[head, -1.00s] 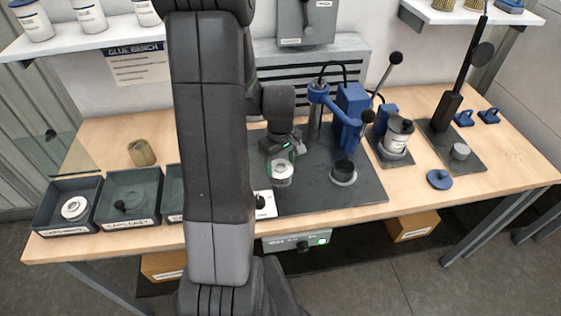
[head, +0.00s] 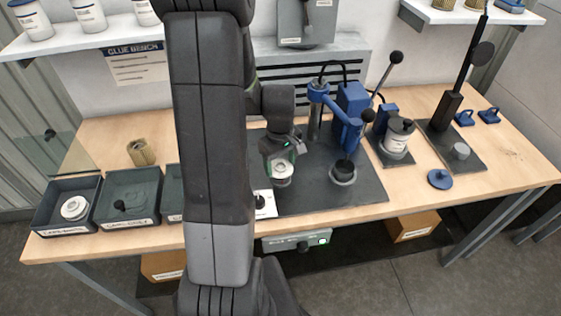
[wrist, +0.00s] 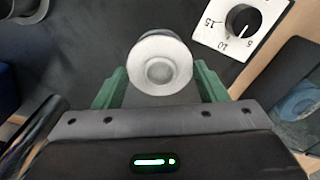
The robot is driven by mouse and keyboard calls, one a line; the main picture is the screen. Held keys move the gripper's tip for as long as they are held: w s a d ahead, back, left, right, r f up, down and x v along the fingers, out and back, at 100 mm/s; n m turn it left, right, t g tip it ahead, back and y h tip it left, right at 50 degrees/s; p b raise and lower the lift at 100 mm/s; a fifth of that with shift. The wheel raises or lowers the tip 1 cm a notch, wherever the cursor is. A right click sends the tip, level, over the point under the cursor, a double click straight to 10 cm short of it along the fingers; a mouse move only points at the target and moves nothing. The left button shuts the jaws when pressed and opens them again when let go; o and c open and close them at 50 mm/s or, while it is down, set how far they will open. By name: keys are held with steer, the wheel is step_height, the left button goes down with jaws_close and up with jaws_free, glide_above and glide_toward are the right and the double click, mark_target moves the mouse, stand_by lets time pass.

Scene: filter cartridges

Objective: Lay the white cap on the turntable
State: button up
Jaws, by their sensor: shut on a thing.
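My gripper (head: 281,163) is over the left part of the dark work plate, its green fingers shut on the white cap. A round grey-rimmed base with a black top (head: 343,174) stands to the right, under the blue press arm; I cannot tell whether this is the turntable. No other turntable shows clearly.
The blue press (head: 352,105) stands behind and right of my gripper. A white dial box (head: 265,204) is close in front. Trays stand at left, one (head: 49,219) holding a white round part. The dark plate (head: 320,200) has bare space.

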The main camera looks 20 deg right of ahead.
steer(key=shift+f+b, duration=0.45)
stand_by(0.5)
steer(key=o, duration=1)
steer(key=shift+o, duration=0.2)
step_height(320, 180, up, 14)
steer(key=shift+f, duration=0.2)
step_height(320, 180, down, 13)
steer(key=shift+f, duration=0.2)
steer(key=shift+f, duration=0.15)
stand_by(0.5)
